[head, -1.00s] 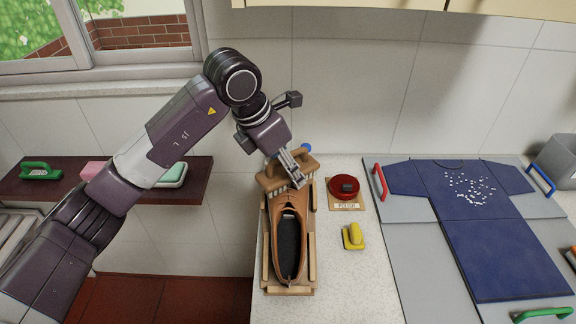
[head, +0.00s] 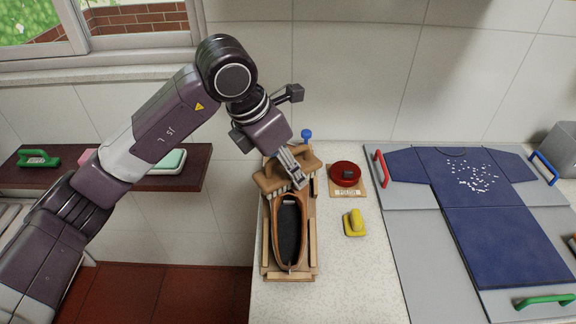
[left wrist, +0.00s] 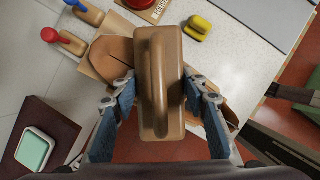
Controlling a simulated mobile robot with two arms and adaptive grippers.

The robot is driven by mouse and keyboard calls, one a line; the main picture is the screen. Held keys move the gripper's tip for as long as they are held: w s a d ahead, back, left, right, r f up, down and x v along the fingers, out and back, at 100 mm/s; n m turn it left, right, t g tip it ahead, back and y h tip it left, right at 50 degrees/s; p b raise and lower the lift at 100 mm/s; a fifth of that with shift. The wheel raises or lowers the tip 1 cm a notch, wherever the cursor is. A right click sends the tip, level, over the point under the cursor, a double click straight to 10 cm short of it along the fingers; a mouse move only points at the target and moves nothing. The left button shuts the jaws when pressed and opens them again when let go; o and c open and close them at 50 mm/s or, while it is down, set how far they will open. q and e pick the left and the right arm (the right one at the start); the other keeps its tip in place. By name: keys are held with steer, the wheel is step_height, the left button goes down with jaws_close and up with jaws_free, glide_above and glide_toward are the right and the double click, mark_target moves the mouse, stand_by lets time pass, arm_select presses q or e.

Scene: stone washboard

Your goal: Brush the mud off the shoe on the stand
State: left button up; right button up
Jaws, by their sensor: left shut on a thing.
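The brown leather shoe (head: 290,232) lies on the wooden stand (head: 308,274), its dark opening toward me. My left gripper (head: 295,172) is shut on the wooden brush (head: 270,183). The brush is crosswise over the front of the shoe with its pale bristles down; whether they touch the leather I cannot tell. In the left wrist view the brush (left wrist: 157,112) sits between the blue-padded fingers (left wrist: 160,95) and covers part of the shoe (left wrist: 112,52). The front upper is mostly hidden, and I cannot make out mud on it. My right gripper is not in view.
A red round tin (head: 345,173) and a yellow brush (head: 354,223) stand right of the stand. A blue-knobbed tool (head: 306,135) is behind it; a red-knobbed one (left wrist: 50,36) shows beside it. A blue shirt (head: 500,245) lies on grey boards farther right.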

arm_select(q)
step_height(320, 180, up, 6)
steer(key=shift+f+p, duration=0.15)
steer(key=shift+p, duration=1.1)
steer(key=shift+r, duration=0.25)
steer(key=shift+r+p, duration=0.55)
steer(key=shift+r, duration=0.9)
steer(key=shift+f, duration=0.1)
